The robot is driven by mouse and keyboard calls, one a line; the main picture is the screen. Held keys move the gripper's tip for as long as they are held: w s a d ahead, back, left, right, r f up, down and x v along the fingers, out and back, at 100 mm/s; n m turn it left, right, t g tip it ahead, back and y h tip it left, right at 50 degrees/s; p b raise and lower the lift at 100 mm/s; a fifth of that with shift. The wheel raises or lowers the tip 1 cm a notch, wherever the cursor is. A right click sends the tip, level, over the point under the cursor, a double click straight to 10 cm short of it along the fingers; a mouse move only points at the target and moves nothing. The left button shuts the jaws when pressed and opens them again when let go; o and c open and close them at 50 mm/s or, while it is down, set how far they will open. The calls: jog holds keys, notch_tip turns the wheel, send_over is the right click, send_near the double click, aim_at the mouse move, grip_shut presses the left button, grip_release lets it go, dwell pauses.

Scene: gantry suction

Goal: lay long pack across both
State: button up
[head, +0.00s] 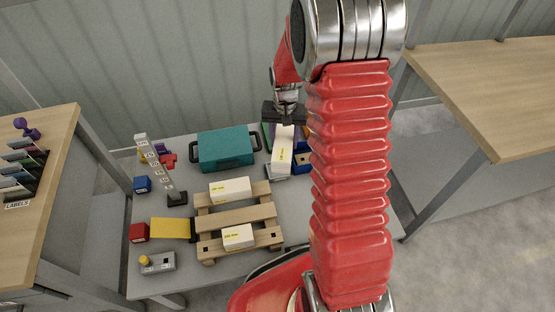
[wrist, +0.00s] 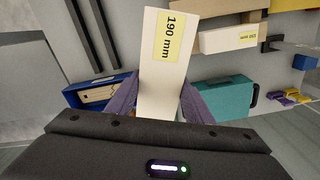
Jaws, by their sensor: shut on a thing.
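The long white pack (head: 282,152) with a yellow label is in my gripper (head: 284,122). In the wrist view the pack (wrist: 160,75) reads 190 mm and sits between the two purple fingers of my gripper (wrist: 161,100), which are shut on it. It is to the right of the teal case and apart from the pallet. Two shorter white packs lie on the wooden pallet (head: 240,215): the far pack (head: 228,190) on the far slat and the near pack (head: 238,236) on the near slat. A bare slat lies between them.
A teal case (head: 226,150) stands behind the pallet. A blue bin (head: 303,162) is right of the held pack. An upright marked post (head: 158,165), a blue block (head: 142,184), a red block (head: 139,232) and a grey box with a yellow button (head: 158,262) are at left.

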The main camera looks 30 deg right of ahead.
jog(key=w+a+r+n, duration=0.2)
jog(key=a+r+n, duration=0.1)
jog(key=a, duration=0.4)
jog(key=w+a+r+n, duration=0.3)
jog(key=a+r, duration=0.3)
jog(key=a, duration=0.1)
jog(key=shift+a+n, duration=0.2)
jog(key=shift+n, duration=0.1)
jog(key=shift+w+a, duration=0.1)
